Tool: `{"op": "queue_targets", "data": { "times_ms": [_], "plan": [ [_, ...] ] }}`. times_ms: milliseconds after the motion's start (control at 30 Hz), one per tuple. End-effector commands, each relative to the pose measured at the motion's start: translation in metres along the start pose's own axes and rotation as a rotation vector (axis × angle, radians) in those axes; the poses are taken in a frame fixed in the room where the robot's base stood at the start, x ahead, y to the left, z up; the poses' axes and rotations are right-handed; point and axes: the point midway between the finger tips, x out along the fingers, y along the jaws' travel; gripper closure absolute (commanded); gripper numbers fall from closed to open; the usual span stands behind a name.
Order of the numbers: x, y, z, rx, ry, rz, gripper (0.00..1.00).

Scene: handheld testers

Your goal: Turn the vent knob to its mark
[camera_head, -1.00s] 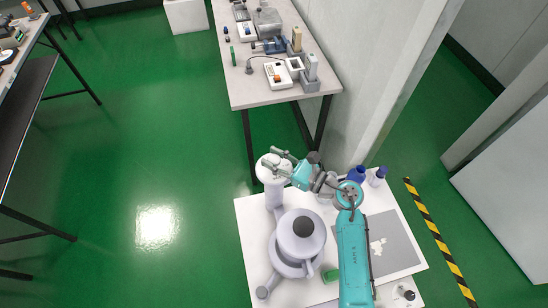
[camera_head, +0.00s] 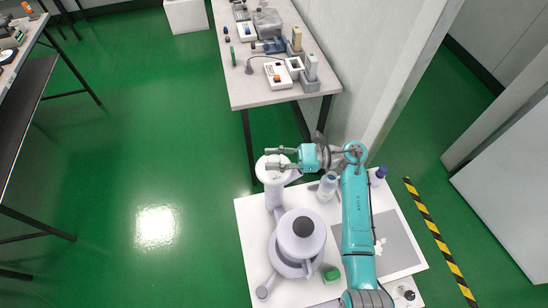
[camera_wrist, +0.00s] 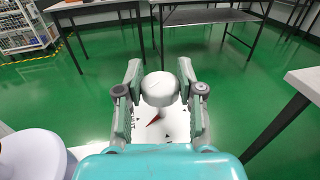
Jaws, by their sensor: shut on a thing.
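The vent knob (camera_wrist: 160,88) is a rounded pale grey cap in the wrist view, between the two fingers of my gripper (camera_wrist: 160,92), which is shut on it. A red pointer (camera_wrist: 153,120) shows below the knob, slanting toward the lower left. Small dark triangle marks (camera_wrist: 167,138) lie on the white dial face (camera_wrist: 178,124); part of the face is hidden by the knob and fingers. In the head view my gripper (camera_head: 275,158) is at the top of the white vent column (camera_head: 273,192); the knob is hard to make out there.
A grey domed vessel with a black cap (camera_head: 303,226) stands beside the column on the white bench (camera_head: 248,225). A clear bottle (camera_head: 327,186), a purple-capped bottle (camera_head: 378,177) and a green block (camera_head: 331,274) are near my arm. Another table (camera_head: 262,97) holds handheld devices.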

Motion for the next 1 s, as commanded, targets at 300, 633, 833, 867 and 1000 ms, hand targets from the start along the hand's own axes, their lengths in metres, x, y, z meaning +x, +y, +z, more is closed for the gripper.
{"op": "queue_targets", "data": {
  "times_ms": [300,633,833,867,1000],
  "plan": [
    [0.0009,-0.0009,0.0005,0.001,0.000,0.218,0.97],
    [0.0005,-0.0001,-0.0002,0.001,0.000,0.319,0.97],
    [0.0005,0.0000,-0.0005,0.002,0.001,0.331,0.97],
    [0.0005,0.0001,-0.0005,0.002,0.001,0.331,0.97],
    [0.0006,0.0001,-0.0006,0.002,0.001,0.330,0.97]
  ]
}}
